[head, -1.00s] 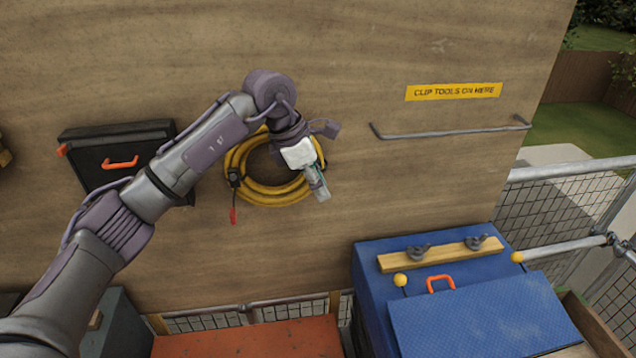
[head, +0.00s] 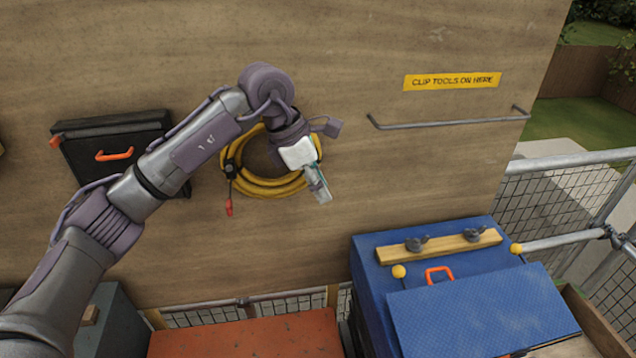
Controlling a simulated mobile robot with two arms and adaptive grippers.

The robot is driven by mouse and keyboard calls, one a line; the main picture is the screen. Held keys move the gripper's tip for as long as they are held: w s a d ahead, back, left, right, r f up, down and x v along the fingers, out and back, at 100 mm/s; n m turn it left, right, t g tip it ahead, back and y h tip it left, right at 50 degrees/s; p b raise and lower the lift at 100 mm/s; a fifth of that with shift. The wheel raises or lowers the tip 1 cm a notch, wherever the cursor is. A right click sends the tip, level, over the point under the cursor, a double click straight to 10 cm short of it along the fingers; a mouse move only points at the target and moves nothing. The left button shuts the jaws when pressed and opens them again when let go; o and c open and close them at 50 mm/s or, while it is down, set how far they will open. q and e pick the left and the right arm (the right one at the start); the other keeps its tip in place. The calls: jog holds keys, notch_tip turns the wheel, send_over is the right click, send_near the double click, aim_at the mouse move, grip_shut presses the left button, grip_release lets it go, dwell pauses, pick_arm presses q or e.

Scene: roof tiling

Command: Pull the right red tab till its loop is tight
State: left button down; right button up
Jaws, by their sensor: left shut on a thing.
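A coil of yellow hose or cable (head: 262,186) hangs on the wooden board. A dark strap loop (head: 231,170) circles its left side, with a red tab (head: 229,207) hanging below. My left gripper (head: 322,191) is at the coil's lower right edge, pointing down and right. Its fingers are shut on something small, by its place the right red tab. That tab and its loop are hidden behind my gripper and wrist, so I cannot see how tight the loop is. My right gripper is not in view.
A black case (head: 112,155) with an orange handle is on the board at left. A metal rail (head: 450,124) is at upper right under a yellow sign (head: 452,80). A blue box (head: 372,262) stands at lower right, beside an orange-red surface (head: 250,338).

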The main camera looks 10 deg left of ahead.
pick_arm(q)
jog(key=c, duration=0.8)
grip_release()
jog(key=shift+s, duration=0.1)
jog(key=shift+c, duration=0.2)
jog(key=o, duration=0.5)
jog(key=shift+s+d+b, duration=0.25)
jog(key=shift+s+d, duration=0.1)
jog(key=shift+s, duration=0.4)
jog(key=shift+s+d+b, duration=0.25)
jog(key=shift+s+d, duration=0.05)
jog(key=shift+s, duration=0.4)
jog(key=shift+o, duration=0.4)
jog(key=shift+s+d+f+b, duration=0.3)
jog(key=shift+s+d, duration=0.25)
jog(key=shift+s, duration=0.2)
jog(key=shift+r, duration=0.1)
